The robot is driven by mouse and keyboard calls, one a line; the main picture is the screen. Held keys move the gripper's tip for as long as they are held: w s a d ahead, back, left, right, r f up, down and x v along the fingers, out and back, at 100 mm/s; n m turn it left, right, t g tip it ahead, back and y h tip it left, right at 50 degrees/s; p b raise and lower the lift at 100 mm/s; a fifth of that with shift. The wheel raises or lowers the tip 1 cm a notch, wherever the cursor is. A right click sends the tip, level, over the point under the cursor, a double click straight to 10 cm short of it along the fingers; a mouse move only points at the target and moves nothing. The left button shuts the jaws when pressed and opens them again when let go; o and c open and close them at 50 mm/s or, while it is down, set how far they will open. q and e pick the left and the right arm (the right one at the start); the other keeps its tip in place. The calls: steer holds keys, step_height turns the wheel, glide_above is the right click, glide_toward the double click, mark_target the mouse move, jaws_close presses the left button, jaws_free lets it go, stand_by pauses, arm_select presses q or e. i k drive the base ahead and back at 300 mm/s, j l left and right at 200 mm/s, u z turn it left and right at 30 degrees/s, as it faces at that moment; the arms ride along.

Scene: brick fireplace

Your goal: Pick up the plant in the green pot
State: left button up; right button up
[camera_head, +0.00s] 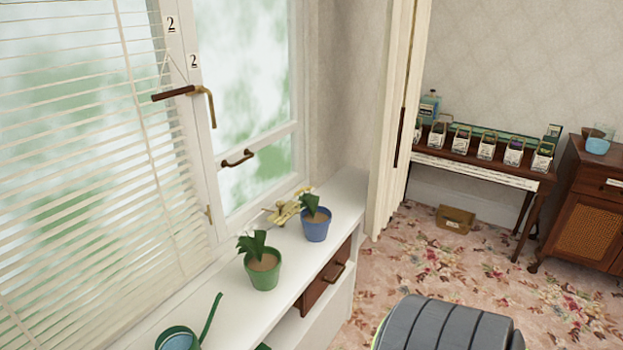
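A small leafy plant in a green pot (263,274) stands upright on the white windowsill counter (232,311), near the front middle of the head view. A similar plant in a blue pot (316,228) stands a little behind it to the right. The two pots are apart. Neither of my grippers is in view, so their state and place relative to the green pot do not show.
A green watering can (178,338) is partly cut off at the bottom edge, left of the green pot. A brown drawer (327,277) is below the counter. A window with blinds (75,150) rises behind. A grey rounded object (447,324) stands at the lower right.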

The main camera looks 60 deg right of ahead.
mark_target(262, 263)
steer(key=z, duration=1.5)
steer(key=i+l+u, duration=0.1)
steer(key=u, duration=0.8)
steer(key=i+l+u, duration=0.1)
steer(key=l+u, duration=0.3)
steer(key=l, duration=0.3)
steer(key=l+u, duration=0.4)
steer(key=l, duration=0.3)
steer(key=l+u, duration=0.4)
steer(key=l, duration=0.35)
steer(key=k, duration=0.05)
